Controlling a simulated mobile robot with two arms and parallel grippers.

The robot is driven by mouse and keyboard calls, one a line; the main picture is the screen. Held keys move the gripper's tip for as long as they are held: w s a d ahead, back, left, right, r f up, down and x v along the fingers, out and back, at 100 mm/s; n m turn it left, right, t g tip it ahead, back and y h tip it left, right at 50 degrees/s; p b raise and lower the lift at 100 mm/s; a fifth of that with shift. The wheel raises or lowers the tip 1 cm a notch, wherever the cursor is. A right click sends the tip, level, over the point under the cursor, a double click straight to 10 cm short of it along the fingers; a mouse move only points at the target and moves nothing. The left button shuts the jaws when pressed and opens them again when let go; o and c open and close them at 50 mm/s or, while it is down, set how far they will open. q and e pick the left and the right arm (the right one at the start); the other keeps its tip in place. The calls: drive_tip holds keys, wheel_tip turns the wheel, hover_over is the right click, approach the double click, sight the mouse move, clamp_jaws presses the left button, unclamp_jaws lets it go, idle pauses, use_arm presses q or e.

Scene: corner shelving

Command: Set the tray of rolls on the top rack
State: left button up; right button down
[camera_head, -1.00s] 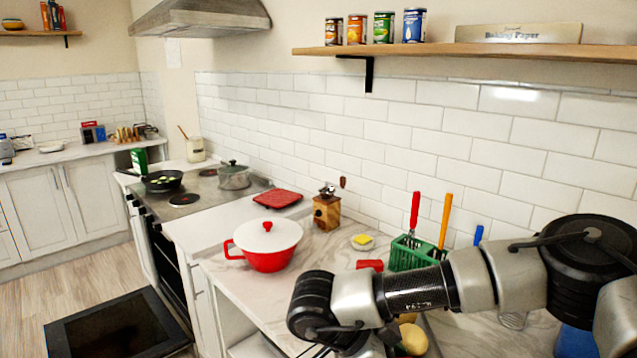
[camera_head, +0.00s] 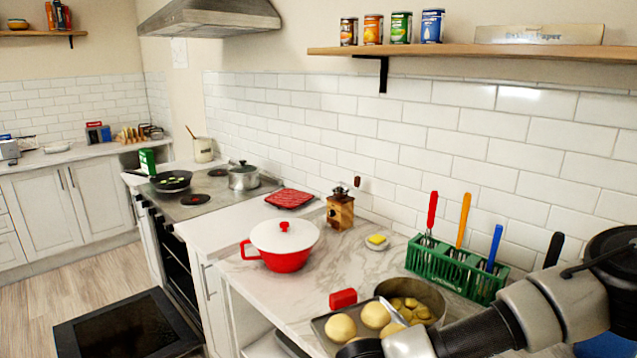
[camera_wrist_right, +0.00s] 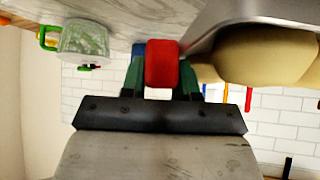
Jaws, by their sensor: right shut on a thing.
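The dark tray (camera_head: 322,330) of rolls (camera_head: 341,326) is at the bottom middle of the head view, above the counter or on it; I cannot tell which. A red grip (camera_head: 343,299) is at its far edge. In the right wrist view a tray edge (camera_wrist_right: 205,28) and a large roll (camera_wrist_right: 265,55) show at upper right. My right gripper (camera_wrist_right: 162,75) is shut on a red grip (camera_wrist_right: 162,62) beside the tray. Its fingers are hidden in the head view. The oven (camera_head: 178,265) stands open at left, its racks too dark to make out. My left gripper is out of view.
The lowered oven door (camera_head: 125,328) lies over the floor. A red pot (camera_head: 283,245), a grinder (camera_head: 340,211) and a sponge dish (camera_head: 377,243) stand on the counter. A metal pot of potatoes (camera_head: 428,292) and a green utensil basket (camera_head: 455,272) are right of the tray.

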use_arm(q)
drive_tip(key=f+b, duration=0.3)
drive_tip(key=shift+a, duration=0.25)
use_arm(e)
wheel_tip(320, 180, down, 6)
drive_tip(key=s+d+n+t+y, duration=0.1)
drive_tip(key=d+n, duration=0.1)
drive_tip(key=d, duration=0.1)
drive_tip(key=shift+s+r+n+t, duration=0.2)
drive_tip(key=shift+s+n+t, duration=0.1)
drive_tip(key=shift+t, duration=0.1)
drive_tip(key=shift+d, duration=0.1)
drive_tip(key=shift+w+r, duration=0.1)
drive_tip(key=shift+r, duration=0.05)
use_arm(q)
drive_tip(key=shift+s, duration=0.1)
